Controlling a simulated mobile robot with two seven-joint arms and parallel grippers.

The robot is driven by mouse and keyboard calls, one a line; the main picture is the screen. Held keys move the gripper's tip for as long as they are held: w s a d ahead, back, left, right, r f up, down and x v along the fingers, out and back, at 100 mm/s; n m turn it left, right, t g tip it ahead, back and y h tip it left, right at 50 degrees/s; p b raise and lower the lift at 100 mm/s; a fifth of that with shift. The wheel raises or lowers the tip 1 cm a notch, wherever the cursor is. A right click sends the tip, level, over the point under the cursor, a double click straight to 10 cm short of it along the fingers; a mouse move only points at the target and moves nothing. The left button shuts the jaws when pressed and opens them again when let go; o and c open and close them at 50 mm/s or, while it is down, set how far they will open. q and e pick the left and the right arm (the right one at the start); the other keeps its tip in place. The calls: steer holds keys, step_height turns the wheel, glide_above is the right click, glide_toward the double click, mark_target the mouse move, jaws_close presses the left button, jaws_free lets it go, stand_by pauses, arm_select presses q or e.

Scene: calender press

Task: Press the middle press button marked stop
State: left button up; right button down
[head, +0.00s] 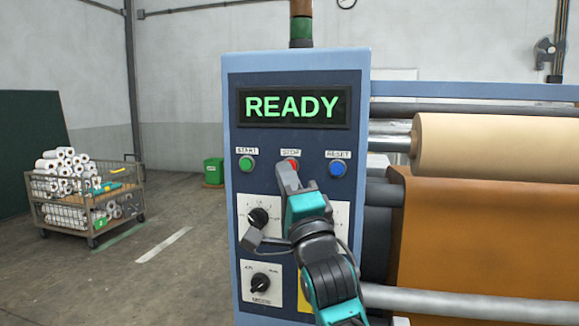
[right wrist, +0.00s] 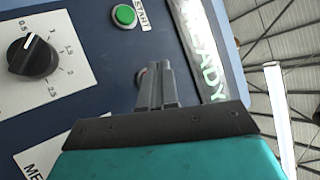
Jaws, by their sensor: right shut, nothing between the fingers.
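The control panel (head: 310,145) stands upright in front of me, with a row of three buttons under a display (head: 293,107) that reads READY. The red stop button (head: 291,162) is the middle one, under a STOP label, and is partly hidden behind my right gripper. The green start button (head: 246,163) is to its left and the blue reset button (head: 338,169) to its right. My right gripper (head: 288,170) is shut and empty, its fingertips at the red button. In the right wrist view the fingers (right wrist: 158,75) cover most of the red button; I cannot tell whether they touch it.
Dial knobs (head: 258,217) sit lower on the panel. The press rollers (head: 480,148) with tan and brown material are to the right. A cart (head: 85,200) of white rolls and a green box (head: 213,172) stand on the floor at left, with open floor between.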

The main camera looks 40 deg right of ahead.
steer(key=shift+s+a, duration=0.1)
arm_select(q)
steer(key=shift+r, duration=0.1)
arm_select(e)
steer(key=s+a, duration=0.3)
steer(key=shift+s+a, duration=0.1)
steer(key=shift+a, duration=0.3)
stand_by(0.9)
